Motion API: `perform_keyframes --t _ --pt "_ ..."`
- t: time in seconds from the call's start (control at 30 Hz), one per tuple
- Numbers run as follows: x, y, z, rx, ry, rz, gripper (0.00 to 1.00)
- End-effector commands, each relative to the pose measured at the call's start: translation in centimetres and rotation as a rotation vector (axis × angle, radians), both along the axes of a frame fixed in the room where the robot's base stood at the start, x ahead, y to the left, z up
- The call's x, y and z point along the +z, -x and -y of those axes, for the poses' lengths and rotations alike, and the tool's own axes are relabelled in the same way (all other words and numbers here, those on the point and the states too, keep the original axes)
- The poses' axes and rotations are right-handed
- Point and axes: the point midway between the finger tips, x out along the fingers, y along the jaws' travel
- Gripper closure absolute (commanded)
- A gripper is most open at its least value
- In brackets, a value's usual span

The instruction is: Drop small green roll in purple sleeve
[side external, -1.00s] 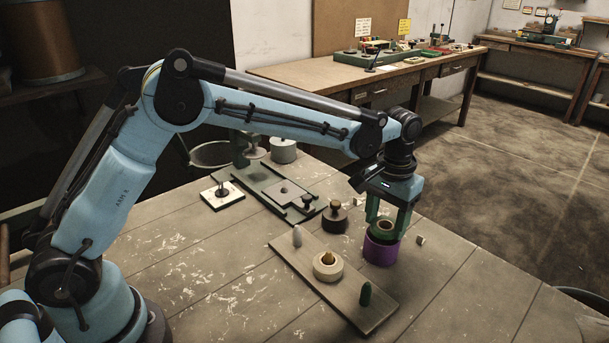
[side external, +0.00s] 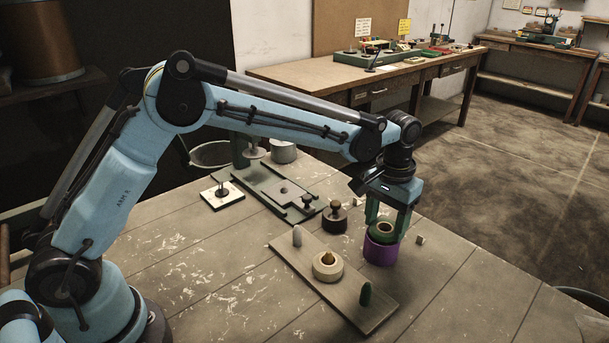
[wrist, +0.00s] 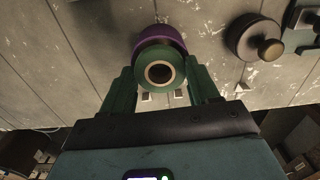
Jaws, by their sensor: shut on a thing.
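The small green roll (side external: 383,231) has a pale core with a dark hole. My gripper (side external: 388,222) is shut on it, one finger on each side. The purple sleeve (side external: 380,250) stands upright on the table directly under the roll. In the side view the roll's lower part meets the sleeve's top; I cannot tell how deep it sits. In the wrist view the green roll (wrist: 160,71) is between my gripper's fingers (wrist: 160,85), with the purple sleeve (wrist: 158,35) showing behind it, slightly off centre toward the top.
A board (side external: 345,290) with a cream roll (side external: 328,266), a grey peg (side external: 297,236) and a dark green peg (side external: 366,294) lies left and in front of the sleeve. A dark knobbed weight (side external: 335,219) stands to the left. Table to the right is mostly clear.

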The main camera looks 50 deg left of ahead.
Motion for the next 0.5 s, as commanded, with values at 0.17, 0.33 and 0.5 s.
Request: perform_keyframes --t 0.17,0.33,0.5 --pt "0.0 0.0 0.0 0.0 0.0 0.0 0.69" --pt "0.0 0.0 0.0 0.0 0.0 0.0 0.16" --pt "0.01 0.0 0.0 0.0 0.0 0.0 0.1"
